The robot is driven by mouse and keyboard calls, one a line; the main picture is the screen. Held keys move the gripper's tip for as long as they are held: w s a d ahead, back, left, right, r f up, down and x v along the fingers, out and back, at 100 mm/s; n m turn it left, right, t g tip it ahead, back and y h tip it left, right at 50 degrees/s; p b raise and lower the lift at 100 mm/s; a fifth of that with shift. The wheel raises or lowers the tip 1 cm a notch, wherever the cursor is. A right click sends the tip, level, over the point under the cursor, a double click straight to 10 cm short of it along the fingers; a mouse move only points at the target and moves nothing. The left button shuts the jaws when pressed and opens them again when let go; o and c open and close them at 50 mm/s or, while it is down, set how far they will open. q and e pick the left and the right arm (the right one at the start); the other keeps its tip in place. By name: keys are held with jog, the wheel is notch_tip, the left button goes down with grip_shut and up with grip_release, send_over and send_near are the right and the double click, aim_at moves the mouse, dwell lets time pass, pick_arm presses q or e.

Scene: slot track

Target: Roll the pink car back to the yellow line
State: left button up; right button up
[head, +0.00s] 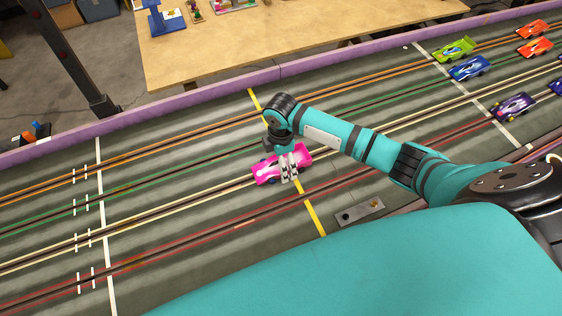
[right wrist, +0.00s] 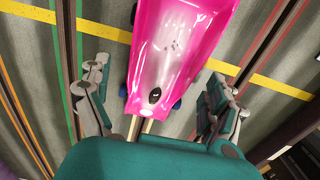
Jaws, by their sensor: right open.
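The pink car (head: 268,171) sits on the track's pale cream lane in the head view, with its right part over the yellow line (head: 313,213). My right gripper (head: 289,170) is above the car, its fingers reaching down over the car's middle. In the right wrist view the pink car (right wrist: 178,50) lies between the open fingers of my right gripper (right wrist: 158,112), with a gap on each side. The yellow line (right wrist: 270,82) passes under the car there. My left gripper is not in view.
Several other cars, such as a blue car (head: 469,67) and a purple car (head: 514,106), stand at the right by a white line. A purple wall (head: 225,88) edges the track, with a wooden table (head: 290,35) beyond. The lanes left of the pink car are clear.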

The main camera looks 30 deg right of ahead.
jog(key=shift+f, duration=0.9)
jog(key=shift+d, duration=0.1)
jog(key=c, duration=1.4)
